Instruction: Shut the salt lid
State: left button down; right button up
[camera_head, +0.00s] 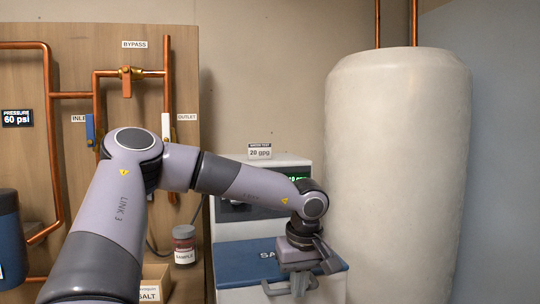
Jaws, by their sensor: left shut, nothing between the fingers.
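The blue salt lid (238,262) lies across the front of the white softener cabinet (283,164) in the lower middle, with part of its white "SALT" lettering hidden by my gripper. It looks nearly flat, but I cannot tell whether it is fully down. My left gripper (292,285) is over the right front part of the lid, shut and empty. Whether it touches the lid is not clear. My right gripper is not in view.
A tall pale tank (395,160) stands close on the right. A "SAMPLE" jar (184,245) and a box labelled "SALT" (158,275) are left of the cabinet. Copper pipes (48,130) and valves cover the wooden panel. A blue container (9,240) is at far left.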

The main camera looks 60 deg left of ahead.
pick_arm(q)
jog(key=shift+f, duration=0.3)
jog(key=s+d+r+p, duration=0.2)
jog(key=d+r+p, duration=0.1)
jog(key=d+r, duration=0.5)
jog(key=shift+s+d+r, duration=0.25)
jog(key=shift+d+r, duration=0.1)
jog(key=shift+r, duration=0.5)
jog(key=shift+f, duration=0.1)
